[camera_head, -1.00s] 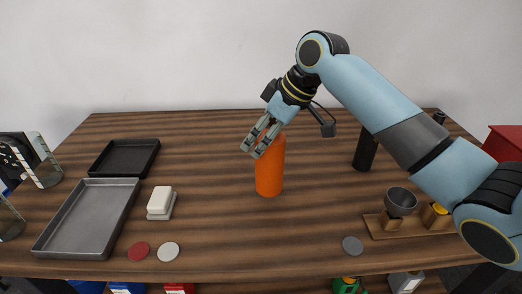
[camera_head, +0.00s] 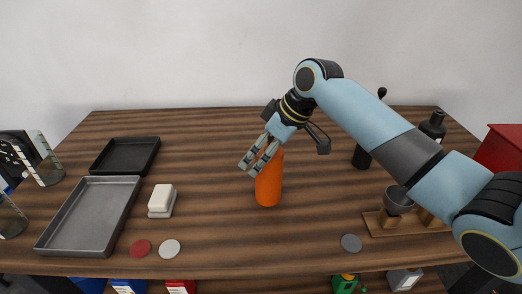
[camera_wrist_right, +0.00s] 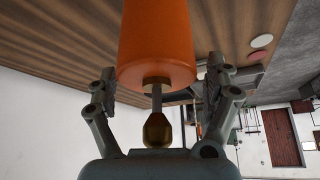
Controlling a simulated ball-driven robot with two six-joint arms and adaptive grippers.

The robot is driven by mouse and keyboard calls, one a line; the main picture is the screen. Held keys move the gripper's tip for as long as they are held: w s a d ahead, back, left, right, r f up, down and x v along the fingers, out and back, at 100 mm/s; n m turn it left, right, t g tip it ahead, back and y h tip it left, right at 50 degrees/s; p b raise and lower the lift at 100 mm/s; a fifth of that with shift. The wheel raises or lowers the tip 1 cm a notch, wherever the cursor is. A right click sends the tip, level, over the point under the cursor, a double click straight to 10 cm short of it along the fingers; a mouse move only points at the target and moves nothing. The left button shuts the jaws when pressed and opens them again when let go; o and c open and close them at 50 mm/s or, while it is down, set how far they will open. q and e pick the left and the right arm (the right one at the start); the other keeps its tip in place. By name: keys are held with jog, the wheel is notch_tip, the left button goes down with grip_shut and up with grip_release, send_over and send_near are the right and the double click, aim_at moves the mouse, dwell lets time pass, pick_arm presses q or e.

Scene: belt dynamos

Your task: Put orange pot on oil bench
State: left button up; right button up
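The orange pot (camera_head: 268,186) is an orange cylinder standing on the wooden table, in the middle of the head view. Its top is partly hidden by my right gripper (camera_head: 249,166), which reaches over it from the right. In the right wrist view the pot (camera_wrist_right: 158,40) shows a thin stem with a brass tip toward the palm. My right gripper's fingers (camera_wrist_right: 160,82) are spread on either side, with gaps beside the pot. My left gripper is not in view. I cannot tell which thing is the oil bench.
A black tray (camera_head: 125,139) and a grey metal tray (camera_head: 128,183) lie at the left, beside white blocks (camera_head: 162,197). Red (camera_head: 140,248) and white (camera_head: 169,249) discs lie near the front edge. A wooden rack (camera_head: 377,229) with a bowl (camera_head: 397,196) stands right. The front middle is clear.

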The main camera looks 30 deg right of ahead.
jog(key=v, duration=1.2)
jog(key=shift+r, duration=0.15)
jog(key=shift+d, duration=0.1)
